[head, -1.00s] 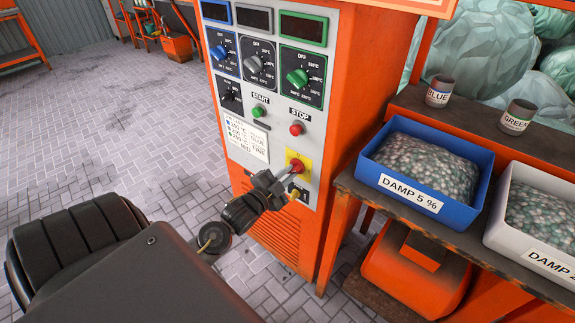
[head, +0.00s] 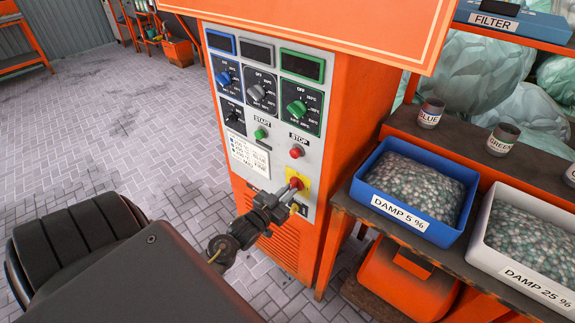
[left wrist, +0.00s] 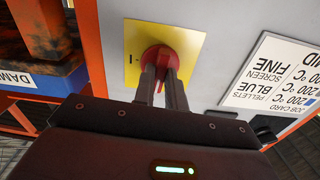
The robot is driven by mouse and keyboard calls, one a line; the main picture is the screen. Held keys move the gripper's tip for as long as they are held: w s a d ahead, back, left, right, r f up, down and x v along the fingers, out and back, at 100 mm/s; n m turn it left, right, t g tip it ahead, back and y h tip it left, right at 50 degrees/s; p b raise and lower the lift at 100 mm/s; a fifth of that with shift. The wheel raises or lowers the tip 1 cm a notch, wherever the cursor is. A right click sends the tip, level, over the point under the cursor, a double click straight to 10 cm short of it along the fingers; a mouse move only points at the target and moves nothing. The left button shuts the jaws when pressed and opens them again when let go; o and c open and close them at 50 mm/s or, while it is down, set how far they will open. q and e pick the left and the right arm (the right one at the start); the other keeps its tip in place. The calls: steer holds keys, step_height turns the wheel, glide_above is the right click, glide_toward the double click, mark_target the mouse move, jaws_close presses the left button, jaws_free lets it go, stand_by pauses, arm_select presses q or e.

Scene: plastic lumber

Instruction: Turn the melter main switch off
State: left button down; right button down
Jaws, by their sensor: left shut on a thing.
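The melter main switch (head: 297,183) is a red rotary knob on a yellow plate, low on the grey front panel of the orange melter (head: 350,110). In the left wrist view the red knob (left wrist: 158,56) sits on its yellow plate (left wrist: 190,42), with a dark mark on the plate beside it. My left gripper (head: 290,190) is at the knob, its two fingers shut on it; the fingers also show in the left wrist view (left wrist: 161,80). The fingers partly hide the knob, so its exact setting is hard to tell. My right gripper is not in view.
Above the switch are a green START button (head: 260,133), a red STOP button (head: 296,152) and several dials. A job card (head: 249,158) is left of the switch. A bench to the right holds a blue bin (head: 412,228) and a white bin (head: 515,270) of pellets.

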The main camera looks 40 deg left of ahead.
arm_select(q)
steer(key=shift+n, duration=0.4)
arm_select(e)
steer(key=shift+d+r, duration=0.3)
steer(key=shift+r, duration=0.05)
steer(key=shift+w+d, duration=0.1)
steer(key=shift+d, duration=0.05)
arm_select(q)
steer(key=c, duration=1.4)
jaws_free()
steer(key=shift+c, duration=0.2)
